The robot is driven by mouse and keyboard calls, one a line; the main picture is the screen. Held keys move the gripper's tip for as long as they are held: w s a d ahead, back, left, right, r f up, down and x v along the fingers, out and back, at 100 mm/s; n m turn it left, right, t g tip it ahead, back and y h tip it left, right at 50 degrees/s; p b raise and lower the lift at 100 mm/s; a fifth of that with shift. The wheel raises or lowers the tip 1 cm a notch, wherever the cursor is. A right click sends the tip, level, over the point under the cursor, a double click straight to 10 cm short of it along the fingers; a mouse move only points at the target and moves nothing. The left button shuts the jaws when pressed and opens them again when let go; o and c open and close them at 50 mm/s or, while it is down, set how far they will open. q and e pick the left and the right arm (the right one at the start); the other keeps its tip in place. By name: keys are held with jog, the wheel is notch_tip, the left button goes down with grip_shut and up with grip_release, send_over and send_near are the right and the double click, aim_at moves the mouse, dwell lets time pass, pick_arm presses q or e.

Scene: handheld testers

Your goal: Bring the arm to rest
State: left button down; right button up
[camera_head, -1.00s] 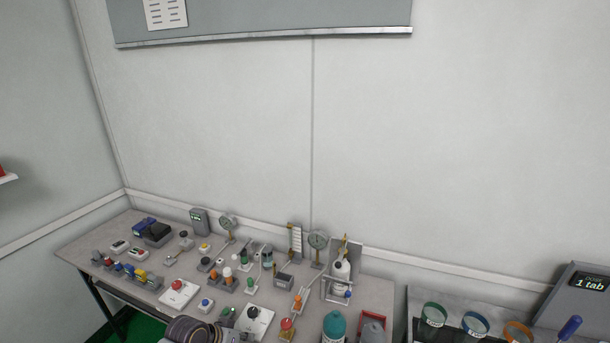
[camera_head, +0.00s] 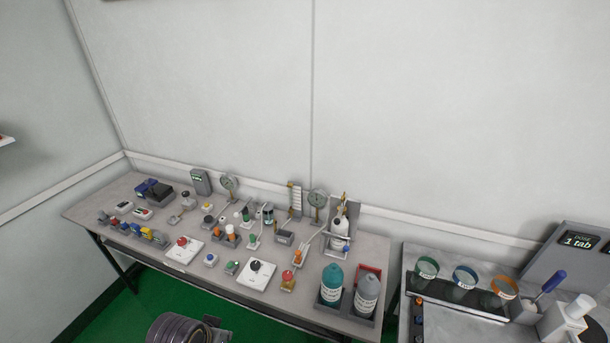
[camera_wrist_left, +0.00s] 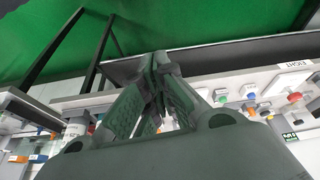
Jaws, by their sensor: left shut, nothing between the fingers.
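My left gripper (camera_wrist_left: 161,64) shows in the left wrist view with its two dark fingers drawn together at the tips and nothing between them. Behind the fingers are the table's edge and the green floor. In the head view, a dark ribbed part of my left arm (camera_head: 176,330) shows at the bottom edge, in front of the table (camera_head: 375,250); the fingers cannot be made out there. My right gripper is in neither view.
Many small testers, buttons and gauges crowd the table, including a red button (camera_head: 183,241), a teal bottle (camera_head: 332,284) and a grey bottle (camera_head: 367,294). A second bench with coloured rings (camera_head: 465,275) stands at right. Green floor (camera_head: 110,322) lies open in front.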

pick_arm(q)
jog(key=s+a+f+g, duration=0.1)
jog(key=s+f, duration=0.2)
jog(key=f, duration=1.3)
jog(key=s+a+f+g, duration=0.1)
jog(key=s+f, duration=0.1)
jog(key=f, duration=1.4)
jog(key=s+a+f, duration=0.2)
jog(key=s+f, duration=0.8)
jog(key=s, duration=0.1)
jog(key=s+a+f+y, duration=0.1)
jog(key=s+a+f, duration=0.1)
jog(key=s+f, duration=0.7)
jog(key=shift+s+f+g, duration=0.35)
jog(key=shift+s+g, duration=0.05)
jog(key=shift+s, duration=0.8)
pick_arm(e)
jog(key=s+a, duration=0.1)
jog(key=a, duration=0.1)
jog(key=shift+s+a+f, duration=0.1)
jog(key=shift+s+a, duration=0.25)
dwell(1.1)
